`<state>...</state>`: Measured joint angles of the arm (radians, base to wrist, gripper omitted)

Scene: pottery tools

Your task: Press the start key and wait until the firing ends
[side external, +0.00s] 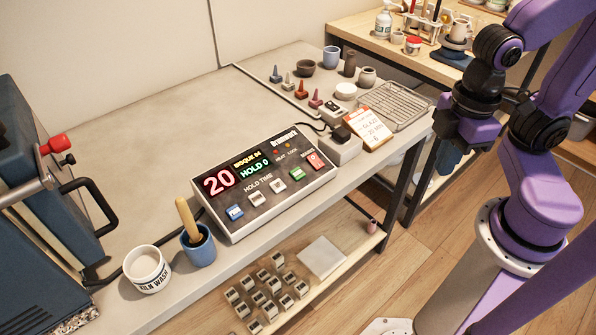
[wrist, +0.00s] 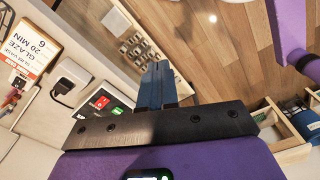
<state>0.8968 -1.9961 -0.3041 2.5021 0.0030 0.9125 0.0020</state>
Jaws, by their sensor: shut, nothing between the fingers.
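The kiln controller (side external: 262,182) sits on the grey bench. Its display shows a large red 20, BISQUE 04 and HOLD 0. The small key labels are hard to read. Part of the controller, with the red key (wrist: 100,102), shows in the wrist view. My gripper (wrist: 156,72) is shut and empty, clear of the controller, to its right in the side view.
An order card (side external: 370,129) reading GLAZE, 20 MIN, 6 leans by a socket box (side external: 337,148). A wire rack (side external: 393,106) and small pots stand behind. A kiln wash tub (side external: 147,270), a blue cup (side external: 198,248) with a wooden handle and the blue kiln (side external: 40,220) are left.

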